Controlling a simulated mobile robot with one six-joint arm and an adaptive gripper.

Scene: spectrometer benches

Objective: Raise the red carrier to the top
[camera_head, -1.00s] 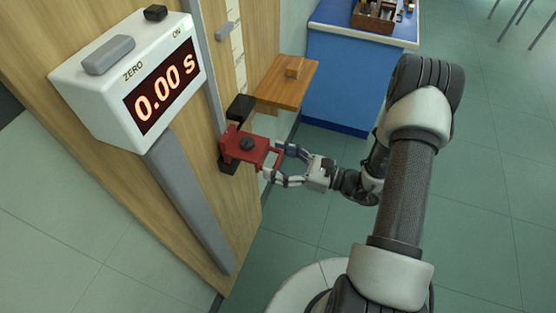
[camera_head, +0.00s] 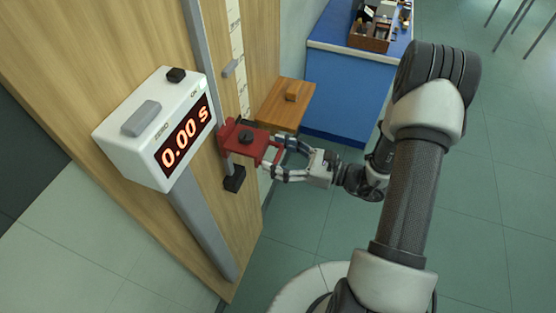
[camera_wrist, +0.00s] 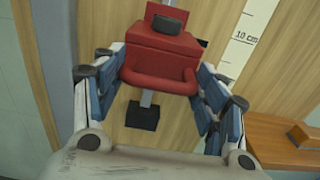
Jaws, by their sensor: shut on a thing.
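My gripper (camera_head: 276,158) is shut on the carrier's near red part. In the wrist view the red carrier (camera_wrist: 165,60) lies between my two blue-padded fingers (camera_wrist: 160,85). A black block (camera_head: 235,179) is below the carrier, apart from it, and it also shows in the wrist view (camera_wrist: 142,116).
A white timer box (camera_head: 160,130) reading 0.00 s stands left of the rail. A small wooden shelf (camera_head: 282,112) with a small block is right of the carrier. A blue bench (camera_head: 335,85) with a wooden box (camera_head: 370,32) is behind.

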